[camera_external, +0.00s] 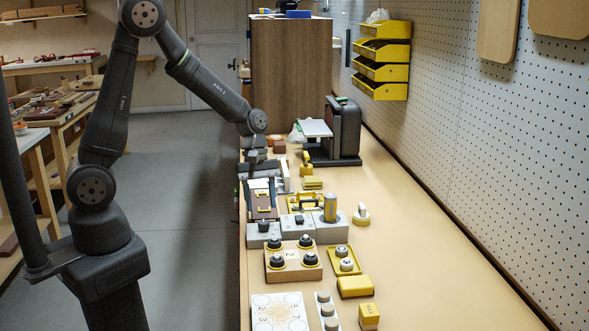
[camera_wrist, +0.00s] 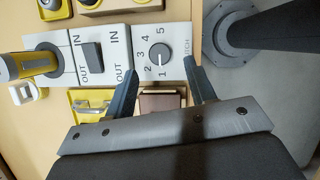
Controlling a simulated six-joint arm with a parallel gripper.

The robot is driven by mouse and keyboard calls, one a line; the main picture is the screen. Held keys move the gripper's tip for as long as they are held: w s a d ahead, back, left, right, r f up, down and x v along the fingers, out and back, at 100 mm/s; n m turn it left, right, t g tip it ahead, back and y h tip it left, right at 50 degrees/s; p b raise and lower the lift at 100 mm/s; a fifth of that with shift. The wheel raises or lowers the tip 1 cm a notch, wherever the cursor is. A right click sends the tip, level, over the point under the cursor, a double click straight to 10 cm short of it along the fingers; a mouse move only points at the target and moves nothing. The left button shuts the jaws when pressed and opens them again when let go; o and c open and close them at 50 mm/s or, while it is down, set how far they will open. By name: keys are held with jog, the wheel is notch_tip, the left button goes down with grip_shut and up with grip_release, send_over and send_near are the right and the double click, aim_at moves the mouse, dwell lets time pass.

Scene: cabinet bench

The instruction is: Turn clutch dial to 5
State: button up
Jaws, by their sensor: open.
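The clutch dial (camera_wrist: 159,54) is a round dark knob on a light grey panel (camera_wrist: 178,38) in the wrist view. Numbers 1 to 5 run around its left side, with 1 at the bottom and 5 at the top. My gripper (camera_wrist: 163,76) is open and empty, with one finger on each side just below the dial in the picture. In the external view my gripper (camera_external: 260,203) hangs over the bench's left edge, near the dark knob of the dial (camera_external: 264,227).
An IN/OUT switch (camera_wrist: 92,56) and a yellow cylinder (camera_wrist: 14,68) stand left of the dial. A wooden block with several dark knobs (camera_external: 291,273) is in front. A black machine (camera_external: 346,128) stands behind. The bench's right side is clear.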

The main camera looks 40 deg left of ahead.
aim_at(263, 222)
jog(key=x, duration=0.5)
jog(key=c, duration=1)
